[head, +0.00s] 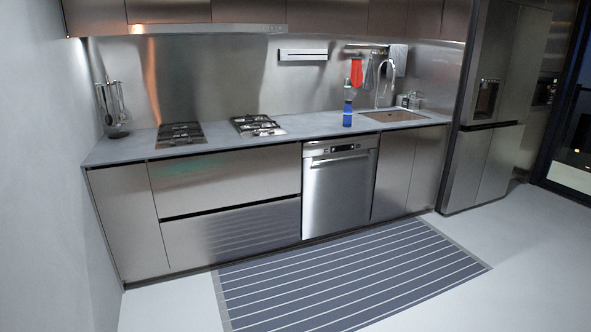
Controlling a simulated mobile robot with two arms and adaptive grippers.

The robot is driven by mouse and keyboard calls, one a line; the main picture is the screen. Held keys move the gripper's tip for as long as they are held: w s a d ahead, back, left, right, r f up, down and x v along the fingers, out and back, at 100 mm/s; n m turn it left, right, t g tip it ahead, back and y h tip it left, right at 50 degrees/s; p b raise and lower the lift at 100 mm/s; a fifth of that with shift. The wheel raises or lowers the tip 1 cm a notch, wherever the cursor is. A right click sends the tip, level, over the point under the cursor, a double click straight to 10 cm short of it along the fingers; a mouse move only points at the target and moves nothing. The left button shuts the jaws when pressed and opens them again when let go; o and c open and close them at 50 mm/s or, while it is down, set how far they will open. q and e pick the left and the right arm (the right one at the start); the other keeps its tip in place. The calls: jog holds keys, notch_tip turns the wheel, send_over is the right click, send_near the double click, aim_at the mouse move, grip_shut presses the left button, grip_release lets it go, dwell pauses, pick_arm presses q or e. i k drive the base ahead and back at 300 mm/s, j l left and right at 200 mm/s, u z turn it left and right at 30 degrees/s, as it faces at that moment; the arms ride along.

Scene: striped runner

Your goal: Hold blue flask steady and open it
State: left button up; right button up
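A small blue flask (347,114) stands upright on the grey countertop (300,127), between the right gas hob and the sink. A darker narrow part sits on top of it, below a hanging red cloth; the detail is too small to tell. Neither of my grippers shows in the head view, and the flask stands apart from any part of me.
The sink (394,115) with a tall tap (385,82) is right of the flask. Two gas hobs (181,134) (257,125) are to the left. A dishwasher (339,187) is below the flask. A striped runner (350,275) lies on clear floor in front. A fridge (495,105) stands right.

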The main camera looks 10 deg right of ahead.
aim_at(348, 109)
jog(key=i+l+z, duration=0.2)
jog(key=i, duration=1.1)
jog(key=i+l+z, duration=0.25)
jog(key=i, duration=1.1)
jog(key=j, duration=0.1)
